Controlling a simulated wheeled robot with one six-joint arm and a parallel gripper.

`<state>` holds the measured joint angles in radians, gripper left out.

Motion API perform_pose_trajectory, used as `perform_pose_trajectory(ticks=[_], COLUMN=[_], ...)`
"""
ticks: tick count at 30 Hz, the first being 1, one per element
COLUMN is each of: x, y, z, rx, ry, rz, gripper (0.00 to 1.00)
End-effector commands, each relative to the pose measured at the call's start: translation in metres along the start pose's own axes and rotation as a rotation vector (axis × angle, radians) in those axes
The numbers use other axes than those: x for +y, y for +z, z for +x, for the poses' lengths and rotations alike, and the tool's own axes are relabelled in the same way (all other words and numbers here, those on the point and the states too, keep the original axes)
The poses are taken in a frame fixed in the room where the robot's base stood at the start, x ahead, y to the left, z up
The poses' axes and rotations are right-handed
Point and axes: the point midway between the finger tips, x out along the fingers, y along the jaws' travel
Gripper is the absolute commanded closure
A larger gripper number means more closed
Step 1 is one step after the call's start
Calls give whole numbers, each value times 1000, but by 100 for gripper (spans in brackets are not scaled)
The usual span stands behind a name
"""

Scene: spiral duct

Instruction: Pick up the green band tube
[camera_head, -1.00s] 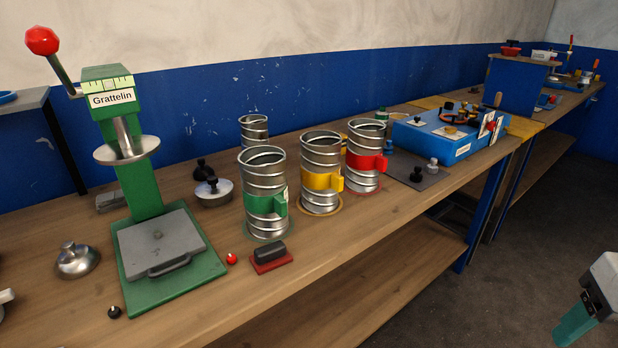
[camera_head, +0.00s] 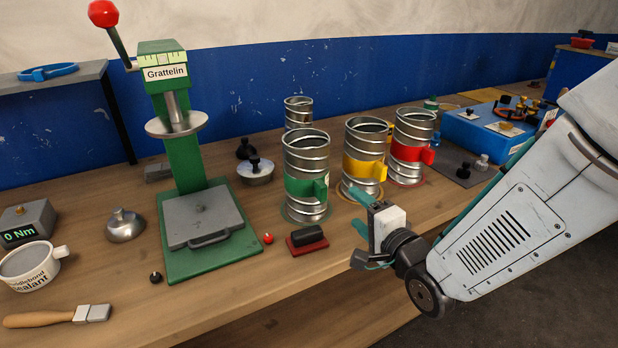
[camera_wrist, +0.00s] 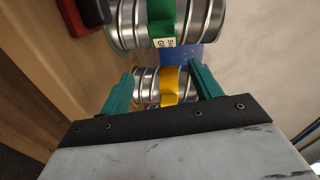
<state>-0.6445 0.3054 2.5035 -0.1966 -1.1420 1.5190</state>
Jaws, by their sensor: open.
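The green band tube (camera_head: 306,177) is a ribbed silver duct piece with a green band and a side tab. It stands upright on the bench on a green ring mark. In the wrist view the green band tube (camera_wrist: 165,22) lies across the top, beyond the fingertips. My gripper (camera_head: 362,228) is open and empty, to the right of the tube and nearer the bench's front edge. In the wrist view my gripper (camera_wrist: 163,72) has its teal fingers apart, with the yellow band tube (camera_wrist: 160,87) seen between them at a distance.
The yellow band tube (camera_head: 364,158) and red band tube (camera_head: 411,147) stand to the right. A plain tube (camera_head: 298,112) is behind. A green press (camera_head: 210,235) stands left. A dark-handled red block (camera_head: 307,241) lies in front of the green tube.

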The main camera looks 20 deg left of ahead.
Motion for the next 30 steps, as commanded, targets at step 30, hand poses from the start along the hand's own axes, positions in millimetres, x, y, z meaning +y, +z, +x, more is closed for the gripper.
perform_pose_trajectory(ticks=[30], x=[-9], y=[35], z=[82], rx=[-61], ry=[-106], rz=[113], gripper=[36])
